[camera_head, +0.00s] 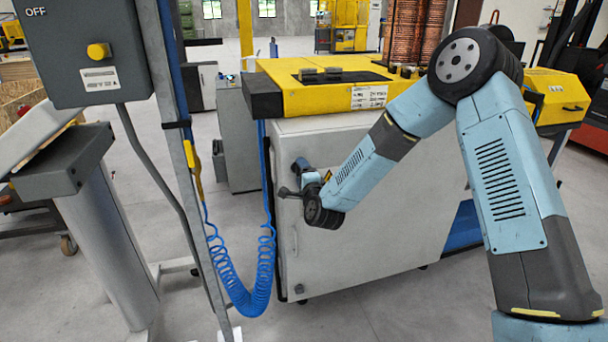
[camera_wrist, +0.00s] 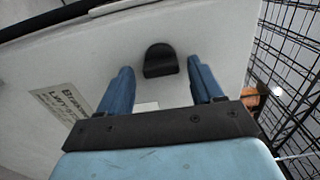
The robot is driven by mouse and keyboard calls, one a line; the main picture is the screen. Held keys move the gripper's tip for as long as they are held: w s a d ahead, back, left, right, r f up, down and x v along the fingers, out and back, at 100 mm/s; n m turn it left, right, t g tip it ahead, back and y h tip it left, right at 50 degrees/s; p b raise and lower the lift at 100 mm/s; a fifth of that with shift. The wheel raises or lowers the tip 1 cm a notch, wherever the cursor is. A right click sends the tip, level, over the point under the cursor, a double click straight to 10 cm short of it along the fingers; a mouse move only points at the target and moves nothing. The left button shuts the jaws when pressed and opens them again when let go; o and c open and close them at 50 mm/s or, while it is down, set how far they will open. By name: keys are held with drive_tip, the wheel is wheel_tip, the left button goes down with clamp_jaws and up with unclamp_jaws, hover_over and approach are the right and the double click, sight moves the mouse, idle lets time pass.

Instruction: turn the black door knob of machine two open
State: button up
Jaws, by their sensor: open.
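The black door knob (camera_wrist: 160,61) shows in the wrist view on a pale door panel (camera_wrist: 215,35), a rounded black piece with a flat lower edge. My gripper (camera_wrist: 160,67) is open, with one blue finger on each side of the knob and a visible gap on both sides. I cannot tell how deep the fingers reach along it. In the head view my gripper (camera_head: 309,178) is at the upper left of the white door (camera_head: 365,235) of the machine with the yellow top (camera_head: 320,95). My wrist partly hides the area around the knob there.
A coiled blue hose (camera_head: 250,290) hangs just left of the door. A black wire mesh (camera_wrist: 292,60) is at the right of the wrist view.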

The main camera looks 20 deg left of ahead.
drive_tip(key=v, duration=1.3)
drive_tip(key=shift+s+d, duration=0.15)
drive_tip(key=shift+d, duration=0.1)
drive_tip(key=shift+f, duration=0.1)
drive_tip(key=d+r+n+g+h, duration=0.3)
drive_tip(key=d+r+n, duration=0.3)
drive_tip(key=d, duration=0.4)
drive_tip(key=d+r+n+g+h, duration=0.2)
drive_tip(key=d+r+n+h, duration=0.1)
drive_tip(key=d+r, duration=0.7)
drive_tip(key=s+d+r+n+g+h, duration=0.1)
drive_tip(key=s+d+r+g, duration=0.1)
drive_tip(key=s+d, duration=0.7)
drive_tip(key=s+d+r+n+g+h, duration=0.1)
drive_tip(key=s+d+r, duration=0.3)
drive_tip(key=s+d, duration=0.6)
drive_tip(key=s+g+h, duration=0.1)
drive_tip(key=s, duration=0.5)
drive_tip(key=shift+r+n+g, duration=0.4)
drive_tip(key=shift+c, duration=0.4)
